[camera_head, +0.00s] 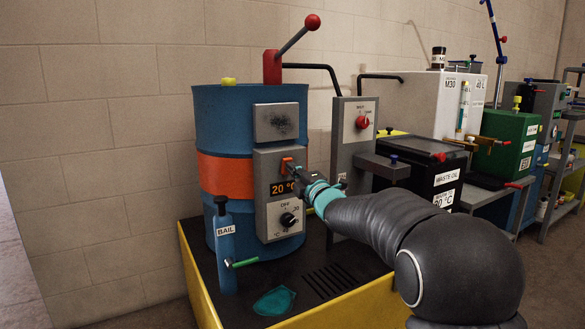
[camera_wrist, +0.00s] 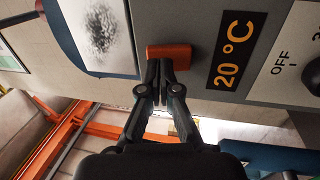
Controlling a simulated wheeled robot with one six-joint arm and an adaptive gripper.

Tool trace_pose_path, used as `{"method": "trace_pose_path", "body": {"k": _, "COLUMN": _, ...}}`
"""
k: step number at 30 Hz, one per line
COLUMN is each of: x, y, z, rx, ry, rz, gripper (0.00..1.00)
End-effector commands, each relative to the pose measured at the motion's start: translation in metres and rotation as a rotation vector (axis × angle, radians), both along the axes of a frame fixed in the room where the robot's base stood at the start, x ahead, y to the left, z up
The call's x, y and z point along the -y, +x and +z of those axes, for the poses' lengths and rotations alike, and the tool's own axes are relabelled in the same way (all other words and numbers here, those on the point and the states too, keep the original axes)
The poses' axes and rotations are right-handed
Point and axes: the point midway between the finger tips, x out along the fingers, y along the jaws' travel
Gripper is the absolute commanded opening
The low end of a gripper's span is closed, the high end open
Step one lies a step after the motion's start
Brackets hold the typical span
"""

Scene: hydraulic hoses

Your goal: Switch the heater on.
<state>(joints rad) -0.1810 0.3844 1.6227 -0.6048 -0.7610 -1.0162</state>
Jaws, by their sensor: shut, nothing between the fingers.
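The heater is a blue drum with an orange band (camera_head: 226,176) and a grey control box (camera_head: 269,222) on its front. The box has an orange switch (camera_head: 286,165), a display (camera_head: 282,188) reading 20 °C, and a black knob (camera_head: 289,219) below it, marked OFF. My gripper (camera_head: 292,171) is shut and empty, with its fingertips right at the switch. In the wrist view my fingertips (camera_wrist: 161,66) overlap the lower part of the orange switch (camera_wrist: 168,50); I cannot tell whether they touch it. The display (camera_wrist: 234,50) shows beside them.
A blue cylinder labelled BAIL (camera_head: 225,250) with a green handle stands at the drum's front left. A red-knobbed lever (camera_head: 297,38) rises from the drum top. A grey box with a red knob (camera_head: 361,122) stands to the right. The drum stands in a yellow-edged tray (camera_head: 197,280).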

Motion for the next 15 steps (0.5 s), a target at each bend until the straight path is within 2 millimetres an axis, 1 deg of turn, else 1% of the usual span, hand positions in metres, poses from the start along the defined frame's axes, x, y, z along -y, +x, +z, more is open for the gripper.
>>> {"method": "trace_pose_path", "body": {"k": 4, "x": -0.0031, "y": 0.0044, "z": 0.0017, "rx": 0.001, "ry": 0.001, "rz": 0.000, "gripper": 0.00}}
{"method": "trace_pose_path", "body": {"k": 15, "x": -0.0036, "y": 0.0049, "z": 0.0032, "rx": -0.005, "ry": -0.003, "rz": 0.000, "gripper": 0.00}}
